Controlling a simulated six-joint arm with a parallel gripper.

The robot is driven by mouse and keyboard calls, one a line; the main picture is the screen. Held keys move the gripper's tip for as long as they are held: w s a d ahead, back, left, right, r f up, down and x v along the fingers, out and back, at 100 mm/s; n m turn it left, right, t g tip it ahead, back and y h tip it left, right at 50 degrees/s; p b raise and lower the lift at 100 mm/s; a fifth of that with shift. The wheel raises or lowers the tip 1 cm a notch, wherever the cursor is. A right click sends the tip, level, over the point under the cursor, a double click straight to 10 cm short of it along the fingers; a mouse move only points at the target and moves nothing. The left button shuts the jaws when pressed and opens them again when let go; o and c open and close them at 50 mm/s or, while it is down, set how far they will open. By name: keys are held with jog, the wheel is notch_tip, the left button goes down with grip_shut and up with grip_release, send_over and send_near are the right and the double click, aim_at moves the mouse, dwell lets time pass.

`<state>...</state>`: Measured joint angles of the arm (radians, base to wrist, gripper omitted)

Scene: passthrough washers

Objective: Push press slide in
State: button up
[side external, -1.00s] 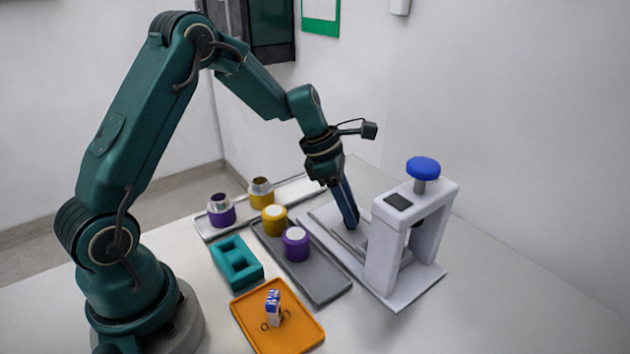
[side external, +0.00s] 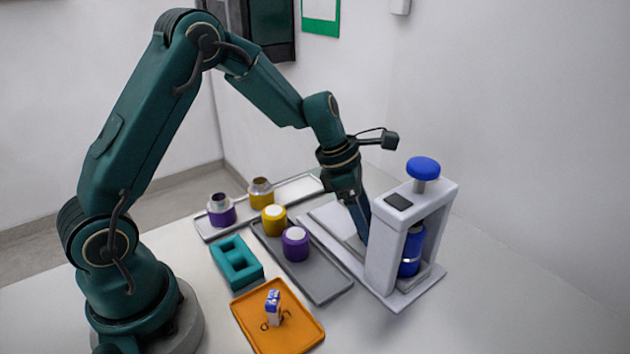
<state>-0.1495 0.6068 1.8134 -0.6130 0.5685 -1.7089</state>
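The white press (side external: 383,255) stands on its base plate at the right, with a blue knob (side external: 423,168) on top. A blue cylinder with a pale band (side external: 411,256) stands under the press arch, seen through the frame opening. The press slide (side external: 340,232) is a flat grey plate on the base, partly hidden by my gripper and the press upright. My gripper (side external: 362,236) points down at the left side of the press, close to its upright. Its fingers overlap in this view, so I cannot tell if they are open or whether they touch the slide.
A grey tray (side external: 322,289) holds a yellow and a purple cylinder with white tops. A silver tray (side external: 205,228) behind it holds purple and yellow metal-topped parts.

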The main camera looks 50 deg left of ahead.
jog(key=shift+v, duration=2.6)
jog(key=s+d+r+m+t+y, duration=0.1)
jog(key=s+d+r+m+t, duration=0.2)
jog(key=s+r+m, duration=0.7)
jog(key=s+a+f+m+y, duration=0.2)
jog(key=s+m, duration=0.8)
jog(key=m, duration=0.7)
jog(key=shift+f+g, duration=0.3)
jog(key=shift+f, duration=0.05)
jog(key=shift+w, duration=0.1)
